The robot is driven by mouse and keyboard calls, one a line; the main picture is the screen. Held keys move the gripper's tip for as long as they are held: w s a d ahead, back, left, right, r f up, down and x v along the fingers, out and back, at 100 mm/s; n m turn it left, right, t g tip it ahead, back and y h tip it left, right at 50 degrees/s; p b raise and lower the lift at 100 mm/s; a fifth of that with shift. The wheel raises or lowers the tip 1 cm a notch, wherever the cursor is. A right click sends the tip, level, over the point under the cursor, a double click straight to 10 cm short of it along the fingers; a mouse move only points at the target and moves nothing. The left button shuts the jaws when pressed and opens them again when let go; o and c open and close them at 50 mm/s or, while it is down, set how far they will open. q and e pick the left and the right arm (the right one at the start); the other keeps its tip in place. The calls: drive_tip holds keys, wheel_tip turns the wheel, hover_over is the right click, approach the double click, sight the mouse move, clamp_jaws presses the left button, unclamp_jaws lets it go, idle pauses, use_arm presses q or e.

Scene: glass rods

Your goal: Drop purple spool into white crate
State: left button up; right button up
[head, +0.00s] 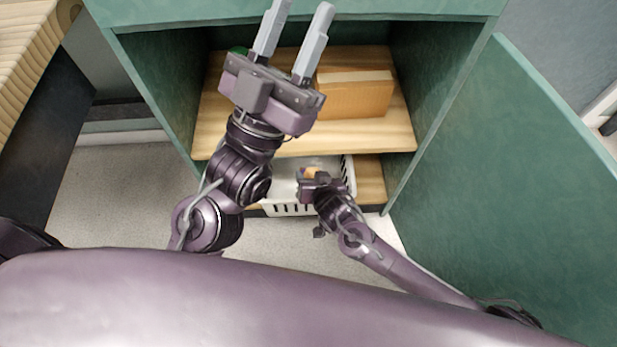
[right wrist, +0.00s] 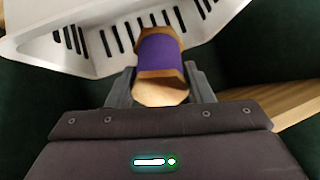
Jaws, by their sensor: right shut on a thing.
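The purple spool (right wrist: 160,54), with tan wooden ends, is between the fingers of my right gripper (right wrist: 160,85), which is shut on it. In the head view only a tan part of the spool (head: 312,172) shows at my right gripper (head: 312,178). The white crate (head: 288,209) with slotted walls stands low in the green cabinet, partly hidden by my arms. In the right wrist view the spool's far end overlaps the crate's slotted wall (right wrist: 88,40); I cannot tell whether they touch. My left gripper (head: 290,42) is open and empty, high in front of the upper shelf.
A tan box (head: 352,98) stands on the wooden upper shelf (head: 370,137), above the crate. A green object (head: 238,50) is partly hidden behind my left gripper. The green cabinet door (head: 510,170) stands open at the right. Clear floor (head: 115,195) lies to the left.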

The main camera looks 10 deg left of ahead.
drive_tip(key=shift+w+a, duration=0.1)
drive_tip(key=shift+w, duration=0.25)
use_arm(q)
drive_tip(key=shift+w+a+f+y, duration=0.1)
drive_tip(key=shift+w+f+y, duration=0.2)
drive_tip(key=shift+w+f, duration=0.2)
use_arm(e)
drive_tip(key=o, duration=1.1)
drive_tip(key=shift+c, duration=0.2)
use_arm(q)
drive_tip(key=shift+s+r, duration=0.15)
drive_tip(key=shift+r, duration=0.1)
drive_tip(key=shift+r, duration=0.15)
drive_tip(key=shift+r, duration=0.15)
use_arm(e)
drive_tip(key=shift+s+r, duration=0.15)
